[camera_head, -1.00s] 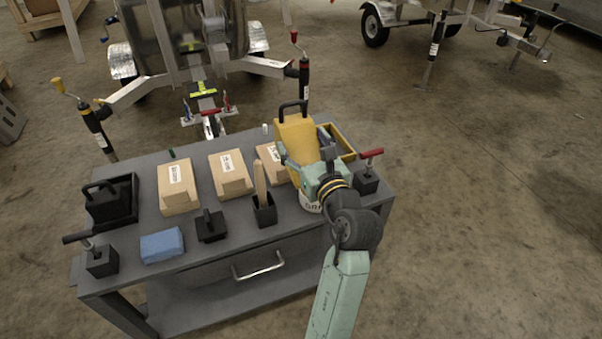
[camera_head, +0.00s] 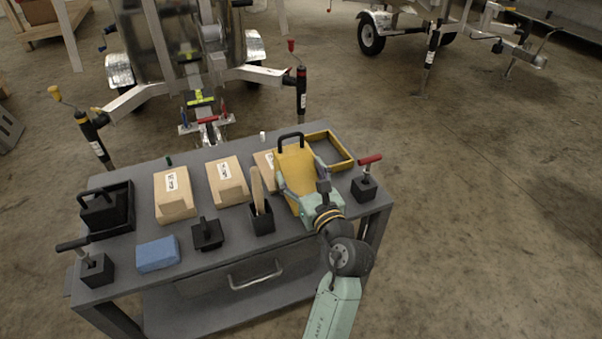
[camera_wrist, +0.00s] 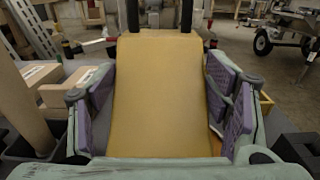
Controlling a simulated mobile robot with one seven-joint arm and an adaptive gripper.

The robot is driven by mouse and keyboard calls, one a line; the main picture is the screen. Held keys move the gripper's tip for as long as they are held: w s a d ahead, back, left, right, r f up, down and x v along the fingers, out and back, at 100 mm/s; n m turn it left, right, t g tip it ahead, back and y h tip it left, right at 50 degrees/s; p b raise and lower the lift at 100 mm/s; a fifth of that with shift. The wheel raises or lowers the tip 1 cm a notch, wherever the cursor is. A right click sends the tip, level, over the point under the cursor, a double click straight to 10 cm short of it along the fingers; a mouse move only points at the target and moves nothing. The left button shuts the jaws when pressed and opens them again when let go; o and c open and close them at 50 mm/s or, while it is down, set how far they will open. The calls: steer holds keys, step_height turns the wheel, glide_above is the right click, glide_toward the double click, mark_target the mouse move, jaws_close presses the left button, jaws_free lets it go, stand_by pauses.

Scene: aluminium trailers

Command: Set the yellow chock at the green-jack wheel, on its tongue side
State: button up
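The yellow chock (camera_head: 295,168), a wedge with a black loop handle, is tilted up in my gripper (camera_head: 309,198) over the right part of the grey cart. In the wrist view, the chock (camera_wrist: 158,95) fills the middle between the purple-padded fingers (camera_wrist: 160,112), which are shut on its sides. A yellow-rimmed tray (camera_head: 343,142) behind it is empty where visible. Trailer jacks with a yellow handle (camera_head: 54,93) and a red handle (camera_head: 291,45) stand beyond the cart. I cannot make out a green-handled jack. A trailer wheel (camera_head: 371,35) shows at upper right.
The concrete floor (camera_head: 480,200) to the right is clear.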

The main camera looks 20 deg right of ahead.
steer(key=o, duration=0.5)
steer(key=shift+c, duration=0.2)
steer(key=shift+r, duration=0.3)
steer(key=s+b, duration=0.2)
steer(key=s, duration=1)
steer(key=shift+d, duration=0.2)
